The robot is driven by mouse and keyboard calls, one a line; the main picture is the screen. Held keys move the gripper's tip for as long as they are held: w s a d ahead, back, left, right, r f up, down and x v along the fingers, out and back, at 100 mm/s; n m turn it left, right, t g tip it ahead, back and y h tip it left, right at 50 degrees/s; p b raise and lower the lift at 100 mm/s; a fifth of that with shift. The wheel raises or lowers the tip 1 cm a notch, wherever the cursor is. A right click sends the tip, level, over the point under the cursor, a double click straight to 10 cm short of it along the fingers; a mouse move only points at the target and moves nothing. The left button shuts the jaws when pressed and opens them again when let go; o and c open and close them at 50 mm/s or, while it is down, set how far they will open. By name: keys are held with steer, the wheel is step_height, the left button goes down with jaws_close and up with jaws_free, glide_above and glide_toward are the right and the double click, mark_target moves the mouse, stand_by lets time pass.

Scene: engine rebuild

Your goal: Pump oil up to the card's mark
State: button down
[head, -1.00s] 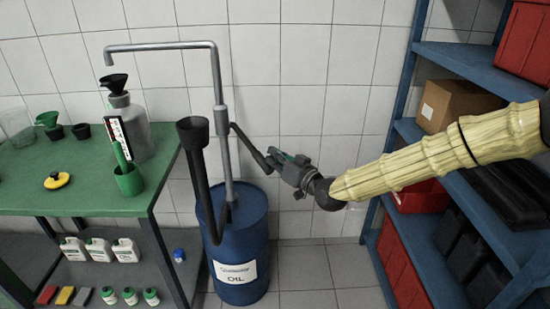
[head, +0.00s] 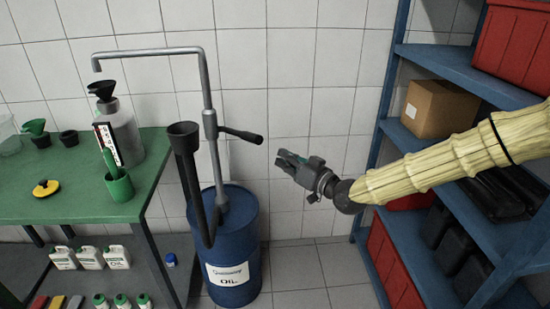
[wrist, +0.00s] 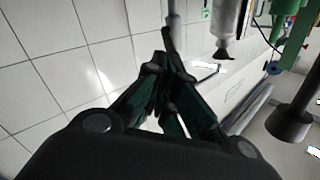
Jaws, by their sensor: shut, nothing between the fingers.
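The blue oil drum (head: 225,265) stands on the floor with a grey pump pipe (head: 217,165) rising from it. The pump's black handle (head: 241,134) sticks out to the right, close to level. The spout (head: 96,66) hangs above the black funnel (head: 103,90) on a grey jug (head: 125,135). A card (head: 107,145) with a dark and white face and red marks stands at the jug's front; the oil level is not readable. My gripper (head: 281,160) is shut and empty, below and right of the handle's tip and apart from it. Its fingers also show in the wrist view (wrist: 164,65).
A black funnel-topped tube (head: 184,140) stands beside the pump. The green table (head: 60,185) at left holds a green cup (head: 118,187) and a yellow-black item (head: 46,188). A blue shelf (head: 450,75) with red bins and a cardboard box (head: 438,108) borders my arm at right.

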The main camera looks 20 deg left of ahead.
steer(key=shift+v, duration=1.75)
